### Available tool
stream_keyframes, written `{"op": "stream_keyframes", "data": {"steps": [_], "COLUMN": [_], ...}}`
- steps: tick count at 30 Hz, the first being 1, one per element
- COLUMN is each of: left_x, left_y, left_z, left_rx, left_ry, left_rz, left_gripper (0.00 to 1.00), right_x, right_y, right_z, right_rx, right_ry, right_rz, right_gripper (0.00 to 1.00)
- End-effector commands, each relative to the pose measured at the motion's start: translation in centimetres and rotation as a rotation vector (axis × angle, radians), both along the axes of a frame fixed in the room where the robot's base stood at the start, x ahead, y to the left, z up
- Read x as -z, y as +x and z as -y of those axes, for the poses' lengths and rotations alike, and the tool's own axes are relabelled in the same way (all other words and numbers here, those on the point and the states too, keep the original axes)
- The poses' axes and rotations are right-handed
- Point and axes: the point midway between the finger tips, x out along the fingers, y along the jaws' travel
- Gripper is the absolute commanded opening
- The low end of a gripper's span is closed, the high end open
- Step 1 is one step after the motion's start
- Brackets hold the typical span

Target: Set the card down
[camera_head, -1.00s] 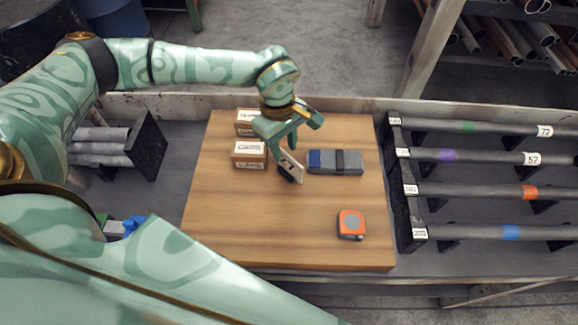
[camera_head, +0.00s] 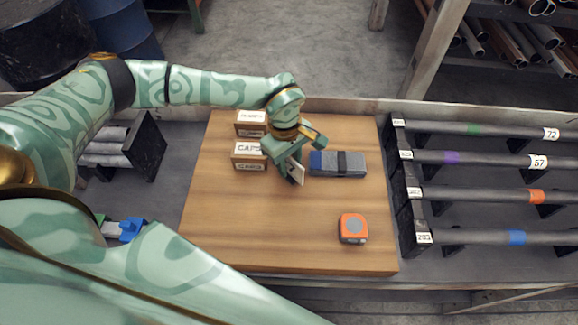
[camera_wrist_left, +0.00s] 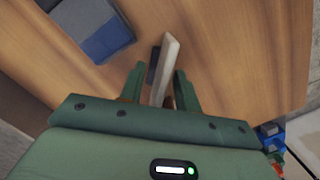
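My left gripper (camera_head: 281,158) is over the wooden board, with its fingers pointing down. It is shut on a thin, pale card (camera_head: 297,171), which stands on edge, tilted, between the fingers. The left wrist view shows the card (camera_wrist_left: 168,62) edge-on between the fingertips (camera_wrist_left: 160,78), with a dark patch beside it. The card's lower edge is close to the board; I cannot tell whether it touches. The fingers partly hide the card in the head view. My right gripper is not in view.
Labelled pipes (camera_head: 480,195) lie on a rack (camera_head: 405,190) at the right. The board's front middle is clear.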

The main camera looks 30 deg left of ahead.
Motion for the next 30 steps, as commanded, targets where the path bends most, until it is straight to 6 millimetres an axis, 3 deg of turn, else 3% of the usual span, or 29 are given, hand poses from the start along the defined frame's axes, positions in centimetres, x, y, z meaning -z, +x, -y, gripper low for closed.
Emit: {"op": "stream_keyframes", "data": {"steps": [14, 15, 18, 19, 30], "left_x": [0.37, 0.37, 0.37, 0.37, 0.20], "left_y": [-0.01, -0.01, -0.01, -0.01, 0.00], "left_z": [0.01, 0.01, 0.01, 0.01, 0.00], "left_rx": [0.000, 0.000, 0.000, 0.000, 0.000], "left_ry": [0.000, 0.000, 0.000, 0.000, 0.000], "left_rz": [-0.001, -0.001, -0.001, -0.001, 0.000], "left_gripper": [0.33, 0.30, 0.02, 0.00, 0.00], "right_x": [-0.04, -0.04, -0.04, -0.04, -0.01], "right_y": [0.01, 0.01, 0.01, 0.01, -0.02], "right_z": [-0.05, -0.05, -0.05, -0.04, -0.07], "right_rx": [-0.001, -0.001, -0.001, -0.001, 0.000], "right_ry": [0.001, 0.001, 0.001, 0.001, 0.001], "right_rz": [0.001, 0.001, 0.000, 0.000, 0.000], "right_gripper": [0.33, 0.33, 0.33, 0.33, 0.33]}}
